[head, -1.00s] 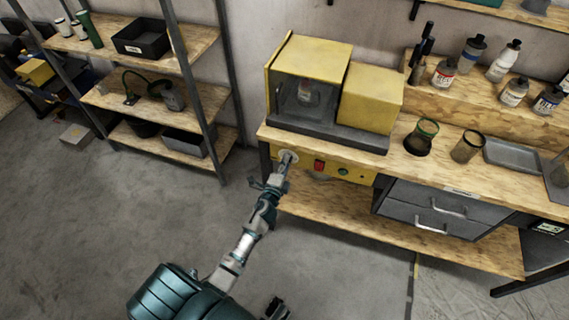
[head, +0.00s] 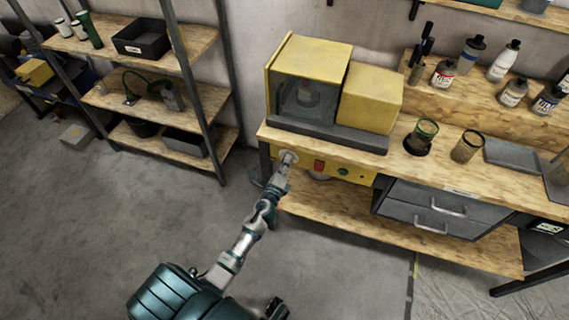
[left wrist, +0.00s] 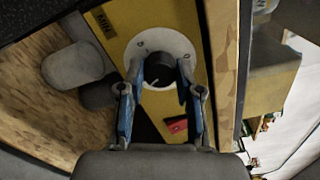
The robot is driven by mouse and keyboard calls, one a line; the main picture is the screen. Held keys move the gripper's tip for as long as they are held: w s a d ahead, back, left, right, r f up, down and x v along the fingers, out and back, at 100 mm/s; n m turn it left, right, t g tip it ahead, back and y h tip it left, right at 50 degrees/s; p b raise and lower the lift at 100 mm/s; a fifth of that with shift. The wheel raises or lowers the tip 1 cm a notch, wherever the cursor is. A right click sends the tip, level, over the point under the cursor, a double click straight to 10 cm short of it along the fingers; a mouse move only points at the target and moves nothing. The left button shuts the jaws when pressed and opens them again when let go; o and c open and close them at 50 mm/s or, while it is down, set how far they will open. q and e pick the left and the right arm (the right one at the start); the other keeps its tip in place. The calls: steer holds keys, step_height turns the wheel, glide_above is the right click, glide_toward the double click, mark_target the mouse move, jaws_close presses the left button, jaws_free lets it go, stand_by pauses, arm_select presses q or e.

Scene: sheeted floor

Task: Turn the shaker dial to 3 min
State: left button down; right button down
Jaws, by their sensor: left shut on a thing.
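The yellow shaker (head: 365,98) stands on the wooden bench, with a clear-fronted chamber at its left. Its dial has a pale round plate (head: 288,157) on the yellow front panel, also seen in the left wrist view (left wrist: 172,40). In that view the black dial knob (left wrist: 160,72) carries a white mark, and a "MIN" label is at the upper left. My left gripper (left wrist: 160,80) has its blue-sided fingers on either side of the knob, shut on it. In the head view this gripper (head: 285,168) is at the panel.
A red switch (head: 319,166) sits right of the dial, close to the right finger in the left wrist view. Bottles and cups stand on the bench at right, above a grey drawer unit (head: 430,210). A shelf rack (head: 160,62) stands left; floor between is clear.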

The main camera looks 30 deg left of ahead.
arm_select(q)
steer(key=shift+d+f, duration=0.25)
steer(key=shift+f, duration=0.05)
arm_select(e)
steer(key=shift+s, duration=0.2)
arm_select(q)
steer(key=c, duration=0.8)
jaws_free()
steer(key=shift+o, duration=0.2)
steer(key=shift+w, duration=0.1)
arm_select(e)
steer(key=shift+w, duration=0.2)
arm_select(q)
steer(key=v, duration=1.2)
arm_select(e)
steer(key=shift+w+d, duration=0.1)
steer(key=shift+w, duration=0.1)
arm_select(q)
steer(key=shift+f, duration=0.15)
arm_select(e)
steer(key=shift+r, duration=0.1)
